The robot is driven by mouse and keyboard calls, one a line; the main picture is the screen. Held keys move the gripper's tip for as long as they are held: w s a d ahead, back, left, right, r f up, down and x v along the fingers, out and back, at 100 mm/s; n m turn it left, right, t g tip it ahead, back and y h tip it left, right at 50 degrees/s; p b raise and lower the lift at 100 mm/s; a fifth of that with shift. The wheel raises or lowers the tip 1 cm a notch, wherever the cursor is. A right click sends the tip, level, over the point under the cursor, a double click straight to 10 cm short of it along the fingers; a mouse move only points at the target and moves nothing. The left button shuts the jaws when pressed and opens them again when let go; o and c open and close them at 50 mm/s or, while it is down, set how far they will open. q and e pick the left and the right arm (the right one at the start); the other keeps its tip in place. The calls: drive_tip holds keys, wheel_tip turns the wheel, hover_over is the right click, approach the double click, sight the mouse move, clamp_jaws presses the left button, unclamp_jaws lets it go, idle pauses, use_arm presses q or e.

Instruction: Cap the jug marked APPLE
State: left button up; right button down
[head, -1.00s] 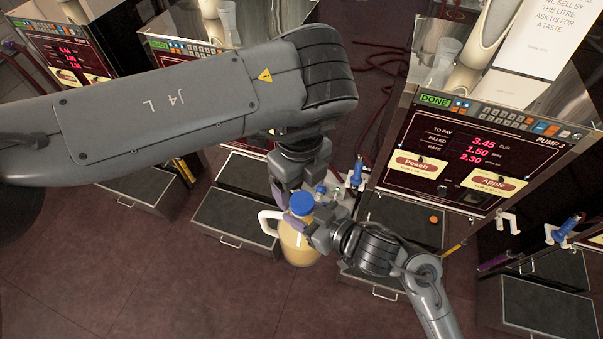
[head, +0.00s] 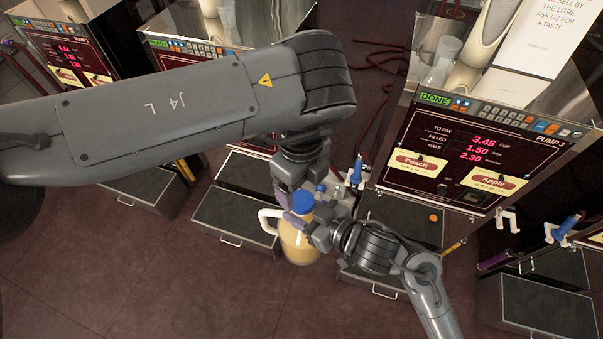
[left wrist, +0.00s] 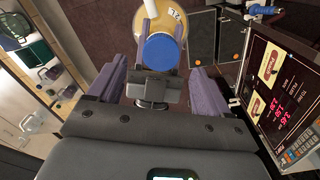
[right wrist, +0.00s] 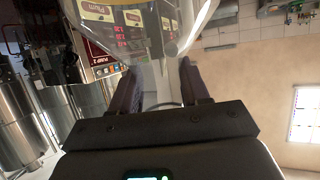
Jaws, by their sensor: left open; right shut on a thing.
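The jug (head: 298,250) holds pale yellow juice and has a white handle (head: 267,221) on its left. A blue cap (head: 302,203) is on its top, and in the left wrist view the cap (left wrist: 162,52) faces the camera above the jug (left wrist: 178,28). The jug's marking cannot be read. My left gripper (head: 291,199) is open, with its purple fingers apart beside the cap. My right gripper (head: 320,232) is shut on the jug at its upper right side. In the right wrist view, clear jug wall (right wrist: 140,22) fills the space past the fingers; the exact contact is hidden.
Pump 3 (head: 470,150) stands at the right with a lit panel reading DONE, Peach and Apple. Another platform (head: 235,213) is at the left. The floor in front is clear.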

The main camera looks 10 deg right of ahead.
sight(302, 200)
use_arm(q)
drive_tip(key=shift+f, duration=2.45)
drive_tip(key=shift+c, duration=0.3)
drive_tip(key=c, duration=1.1)
drive_tip(key=m, duration=0.5)
drive_tip(key=shift+c, duration=0.3)
drive_tip(key=o, duration=1.3)
drive_tip(key=shift+c, duration=0.2)
drive_tip(key=shift+r, duration=0.1)
wheel_tip(302, 200, up, 12)
drive_tip(key=shift+w, duration=0.1)
